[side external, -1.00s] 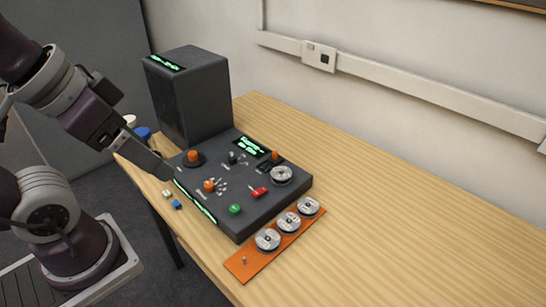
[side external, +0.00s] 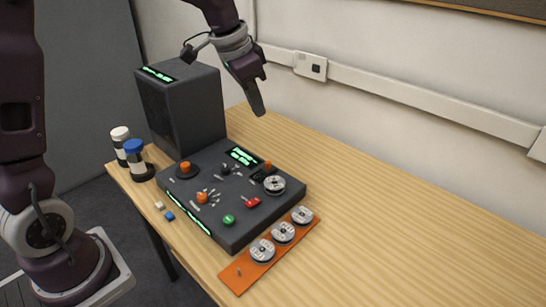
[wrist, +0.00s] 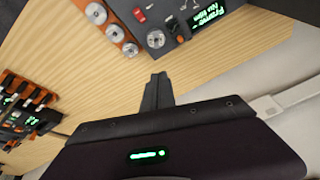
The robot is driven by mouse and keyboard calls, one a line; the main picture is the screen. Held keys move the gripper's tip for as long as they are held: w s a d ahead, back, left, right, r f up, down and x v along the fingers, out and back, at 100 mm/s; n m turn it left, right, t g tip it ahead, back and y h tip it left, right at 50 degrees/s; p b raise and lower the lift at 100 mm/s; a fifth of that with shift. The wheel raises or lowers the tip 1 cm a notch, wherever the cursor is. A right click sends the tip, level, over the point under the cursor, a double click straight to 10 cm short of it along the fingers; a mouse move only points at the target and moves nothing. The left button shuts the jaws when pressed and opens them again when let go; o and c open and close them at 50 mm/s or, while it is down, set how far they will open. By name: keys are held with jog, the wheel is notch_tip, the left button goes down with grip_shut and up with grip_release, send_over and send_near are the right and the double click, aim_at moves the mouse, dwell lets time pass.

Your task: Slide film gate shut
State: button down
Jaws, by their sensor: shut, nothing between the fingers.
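The dark control panel (side external: 235,215) lies on the table with knobs, a red switch (side external: 253,202), a green button (side external: 229,219) and a lit display (side external: 243,156). A small black part with an orange knob (side external: 267,167) sits at its back right, beside a metal reel (side external: 274,185); I cannot tell for sure whether this is the film gate. My gripper (side external: 259,111) is shut and empty, above the table behind the panel, apart from it. In the wrist view my gripper (wrist: 158,78) points over bare wood, with the panel's reel (wrist: 155,38) and orange knob (wrist: 180,39) beyond.
A tall dark box (side external: 183,108) stands at the panel's back left. An orange strip (side external: 240,276) with 3 reels lies along the panel's right side. Bottles with white and blue caps (side external: 134,147) stand at the left edge. The right of the table (side external: 400,230) is clear.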

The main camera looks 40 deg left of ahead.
jog(key=w+a+f, duration=0.3)
jog(key=w+f, duration=0.5)
jog(key=m+h, duration=0.1)
send_over(276, 169)
notch_tip(276, 169, down, 6)
jog(key=shift+w+a+g, duration=0.3)
jog(key=shift+a, duration=0.1)
jog(key=x, duration=1)
jog(key=shift+s+d+f, duration=0.1)
jog(key=s, duration=0.1)
jog(key=s+a, duration=0.1)
jog(key=shift+s+a, duration=0.1)
jog(key=shift+s, duration=0.15)
jog(key=shift+s+a, duration=0.25)
jog(key=shift+s, duration=0.2)
